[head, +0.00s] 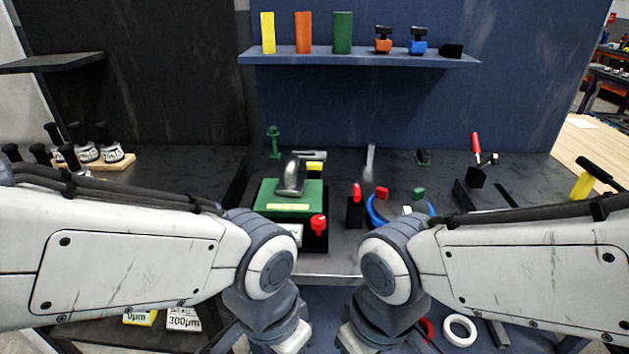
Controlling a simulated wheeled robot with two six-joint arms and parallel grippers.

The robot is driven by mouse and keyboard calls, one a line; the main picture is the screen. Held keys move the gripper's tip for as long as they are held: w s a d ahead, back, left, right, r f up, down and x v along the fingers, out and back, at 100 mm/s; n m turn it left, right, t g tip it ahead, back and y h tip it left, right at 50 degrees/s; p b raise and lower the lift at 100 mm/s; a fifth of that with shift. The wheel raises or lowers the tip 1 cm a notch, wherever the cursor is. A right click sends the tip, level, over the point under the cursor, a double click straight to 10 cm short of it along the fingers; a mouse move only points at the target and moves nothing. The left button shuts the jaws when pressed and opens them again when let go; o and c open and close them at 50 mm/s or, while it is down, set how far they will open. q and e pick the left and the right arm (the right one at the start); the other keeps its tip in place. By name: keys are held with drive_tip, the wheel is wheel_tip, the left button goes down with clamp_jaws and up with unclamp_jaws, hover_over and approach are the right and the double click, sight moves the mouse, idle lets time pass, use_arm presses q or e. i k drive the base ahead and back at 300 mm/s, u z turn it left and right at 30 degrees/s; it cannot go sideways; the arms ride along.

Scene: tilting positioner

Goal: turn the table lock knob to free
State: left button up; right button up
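A positioner with a green top plate (308,195) stands on the bench, with a grey curved metal part (291,175) on it. A red knob (318,224) sits on the front right of its dark base. This may be the table lock knob; its lock setting cannot be read. A red-topped handle (357,192) stands on a black block just to the right. My two arms come in from the left and right and bend down at the bottom middle, in front of the bench. Both grippers are out of the picture.
A blue ring-shaped fixture (372,213) lies right of the positioner, partly behind my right arm. A red-handled clamp (476,150) stands further right. A wooden rack (110,163) of black-handled tools is at left. A blue shelf (350,57) holds coloured blocks above.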

sight(313, 166)
drive_tip(key=u, duration=0.25)
drive_tip(key=i, duration=1.15)
drive_tip(key=z, duration=0.25)
